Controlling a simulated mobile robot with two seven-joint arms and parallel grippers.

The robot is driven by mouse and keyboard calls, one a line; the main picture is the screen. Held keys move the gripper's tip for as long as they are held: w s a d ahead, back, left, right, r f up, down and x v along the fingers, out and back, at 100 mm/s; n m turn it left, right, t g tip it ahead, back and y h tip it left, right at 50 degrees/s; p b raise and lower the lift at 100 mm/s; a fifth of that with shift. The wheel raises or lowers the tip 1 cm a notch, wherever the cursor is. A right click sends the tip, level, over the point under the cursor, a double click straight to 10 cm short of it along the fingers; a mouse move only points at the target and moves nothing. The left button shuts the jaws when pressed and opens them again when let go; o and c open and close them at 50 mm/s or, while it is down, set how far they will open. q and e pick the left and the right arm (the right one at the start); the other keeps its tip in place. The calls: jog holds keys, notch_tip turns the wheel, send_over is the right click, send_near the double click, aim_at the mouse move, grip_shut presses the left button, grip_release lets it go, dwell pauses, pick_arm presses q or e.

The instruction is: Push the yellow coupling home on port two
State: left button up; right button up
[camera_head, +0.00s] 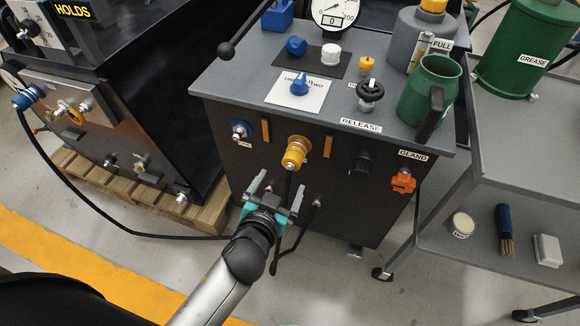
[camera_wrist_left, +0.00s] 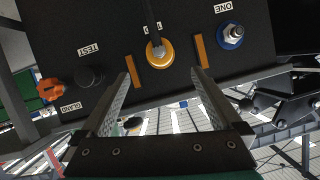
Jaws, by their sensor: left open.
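The yellow coupling (camera_head: 295,152) sits at the middle port on the dark front panel, with a black hose hanging from it. It also shows in the left wrist view (camera_wrist_left: 158,55), where the hose crosses and partly hides the port's label. I cannot tell how far it is seated. My left gripper (camera_head: 280,182) is open and empty, just below and in front of the coupling, fingers apart on either side of the hose line. In the left wrist view its fingertips (camera_wrist_left: 163,73) flank the coupling without visible contact. My right gripper is not in view.
A blue port (camera_head: 240,130) labelled ONE is left of the coupling, and an orange gland knob (camera_head: 403,181) is right. Orange strips (camera_head: 328,146) flank the coupling. A green jug (camera_head: 427,90) stands on the bench top. A black hose (camera_head: 130,232) sags from the left machine.

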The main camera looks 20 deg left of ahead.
aim_at(291, 164)
pick_arm(q)
jog(key=b+x, duration=0.3)
jog(key=x, duration=0.6)
jog(key=shift+w+f, duration=0.2)
jog(key=shift+w, duration=0.1)
jog(key=shift+b+x, duration=0.5)
jog(key=shift+x, duration=0.7)
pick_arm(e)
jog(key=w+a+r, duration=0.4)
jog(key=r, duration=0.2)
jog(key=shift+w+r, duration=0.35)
pick_arm(q)
jog(key=shift+c, duration=0.3)
jog(key=shift+d, duration=0.1)
grip_shut()
jog(key=shift+s, duration=0.15)
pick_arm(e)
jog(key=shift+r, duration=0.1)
pick_arm(q)
jog(key=shift+s+p, duration=0.6)
jog(key=shift+s, duration=1.4)
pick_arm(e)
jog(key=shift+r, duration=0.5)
pick_arm(q)
jog(key=shift+s, duration=0.1)
